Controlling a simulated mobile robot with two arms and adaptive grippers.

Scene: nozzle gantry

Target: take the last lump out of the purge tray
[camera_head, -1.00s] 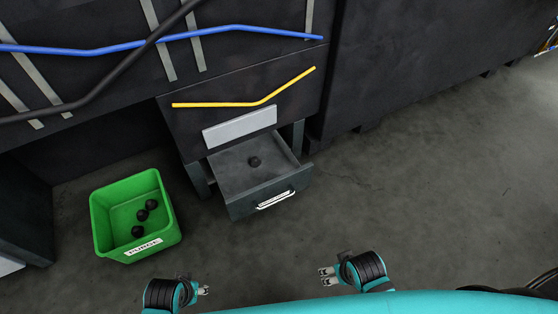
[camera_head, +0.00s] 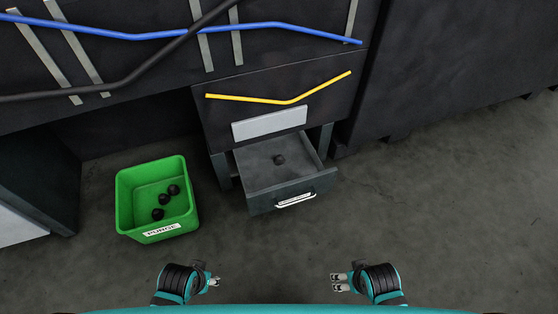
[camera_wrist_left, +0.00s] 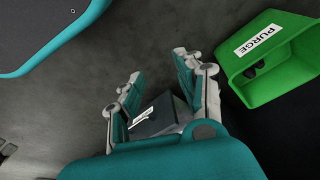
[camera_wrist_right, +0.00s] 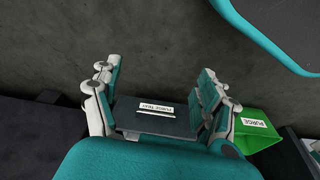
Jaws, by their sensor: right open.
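The purge tray (camera_head: 258,201) is a grey drawer pulled open under the gantry, with a white handle and label on its front. One black lump (camera_head: 279,160) lies on its floor toward the back. The tray's front also shows in the right wrist view (camera_wrist_right: 140,121). My right gripper (camera_head: 337,283) is open and empty, in front of the tray and apart from it. My left gripper (camera_head: 217,283) is also empty, in front of the green bin; in the left wrist view its fingers (camera_wrist_left: 160,88) stand apart.
A green bin (camera_head: 124,205) labelled PURGE stands on the floor left of the tray, with several black lumps (camera_head: 164,200) inside. Dark cabinet walls (camera_head: 460,70) rise behind. A yellow tube (camera_head: 250,99) and a blue tube (camera_head: 180,34) run above. The floor at right is clear.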

